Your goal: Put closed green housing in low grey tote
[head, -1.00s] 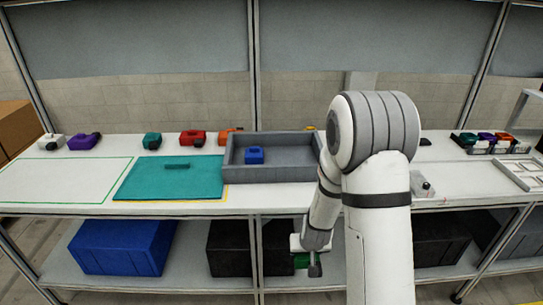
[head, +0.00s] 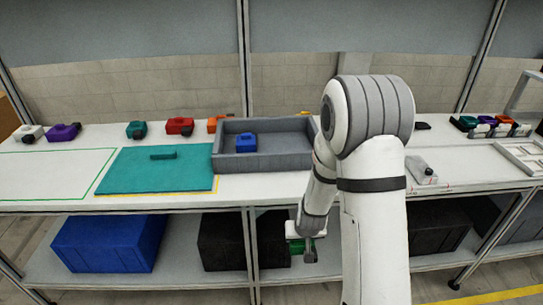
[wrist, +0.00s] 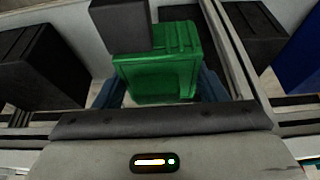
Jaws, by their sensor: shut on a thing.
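The green housing (wrist: 155,75) is held between the two blue fingers of my gripper (wrist: 160,88) in the wrist view. A dark grey block sits at its upper end there; I cannot tell whether the lid is fully closed. In the head view, only a small green part of it (head: 297,246) shows at my gripper (head: 305,247), which hangs below the tabletop level in front of the bench. The low grey tote (head: 265,162) stands on the bench, above and left of my gripper in the picture. A blue housing (head: 246,143) lies inside it.
A teal mat (head: 130,178) with a teal piece lies left of the tote. Several coloured housings stand along the back. A blue bin (head: 108,243) and black bins (head: 228,240) fill the lower shelf. A small light fixture (head: 423,170) stands right of my arm. The tote has free floor room.

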